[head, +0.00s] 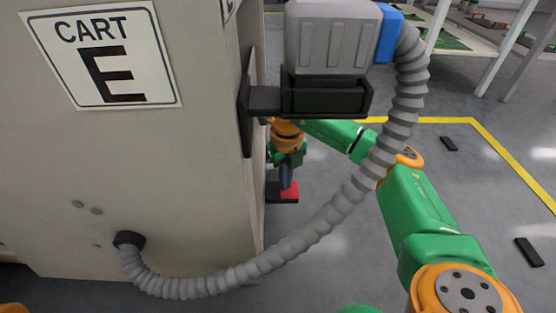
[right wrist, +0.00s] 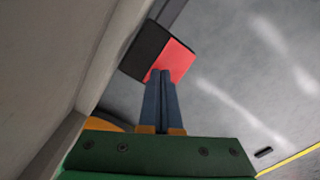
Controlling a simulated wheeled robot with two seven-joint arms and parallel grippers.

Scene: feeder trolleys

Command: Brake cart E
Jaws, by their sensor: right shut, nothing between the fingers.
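Cart E (head: 190,190) is a beige cabinet filling the left of the head view, with a white "CART E" label (head: 103,55). A pedal, part black and part red (head: 290,192), sticks out low at the cart's right side. The pedal (right wrist: 175,60) also shows in the right wrist view, black at left and red at right. My right gripper (head: 286,180) is shut and empty, pointing down at the pedal. In the right wrist view its fingertips (right wrist: 161,74) overlap the red part; whether they touch it I cannot tell. My left gripper is not in view.
A grey corrugated hose (head: 330,213) loops from the cart's front up to a grey and black unit (head: 328,60) on its side, passing in front of my right arm. A table (head: 455,40) stands behind.

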